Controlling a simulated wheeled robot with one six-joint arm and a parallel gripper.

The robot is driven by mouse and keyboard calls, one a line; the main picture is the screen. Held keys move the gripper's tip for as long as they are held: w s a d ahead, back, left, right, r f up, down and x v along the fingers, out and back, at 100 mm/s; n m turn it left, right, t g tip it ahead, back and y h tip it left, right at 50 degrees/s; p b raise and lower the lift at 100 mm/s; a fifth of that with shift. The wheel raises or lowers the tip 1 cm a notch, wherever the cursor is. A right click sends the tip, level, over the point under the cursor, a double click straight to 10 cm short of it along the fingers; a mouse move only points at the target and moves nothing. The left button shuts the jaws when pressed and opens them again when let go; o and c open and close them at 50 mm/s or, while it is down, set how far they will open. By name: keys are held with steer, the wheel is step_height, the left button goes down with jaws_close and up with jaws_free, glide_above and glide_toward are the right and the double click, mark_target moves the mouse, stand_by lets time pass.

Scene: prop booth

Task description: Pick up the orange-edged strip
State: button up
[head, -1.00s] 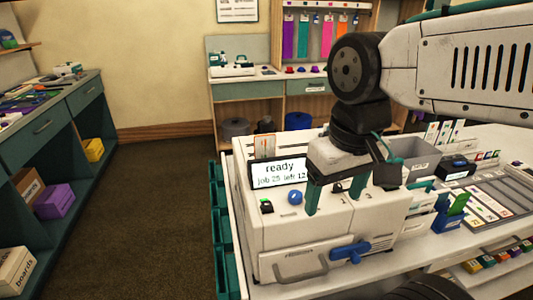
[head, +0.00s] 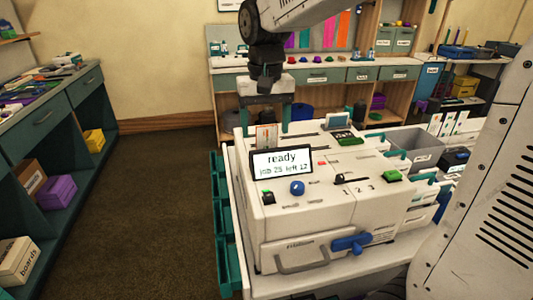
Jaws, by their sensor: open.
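The orange-edged strip (head: 266,138) stands upright at the back left of the white machine (head: 310,210), just behind its display. It is a small pale card with an orange edge, and its lower part is hidden by the display. My gripper (head: 265,126) points down over that corner, open and empty. Its two teal fingers are apart, one to the left and one to the right of the strip in the picture. Neither finger clearly touches the strip, and I cannot tell the exact depth between them.
A blue knob (head: 297,188) and a green button (head: 391,176) are on top. A grey bin (head: 417,148) and several upright cards stand at the right. Teal trays (head: 222,220) line the left side. The floor at left is clear.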

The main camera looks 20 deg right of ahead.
mark_target(267, 139)
steer(key=f, duration=0.4)
steer(key=shift+w+d+f, duration=0.25)
steer(key=shift+c, duration=0.3)
steer(key=c, duration=0.7)
step_height(267, 139, up, 10)
steer(key=shift+r, duration=0.1)
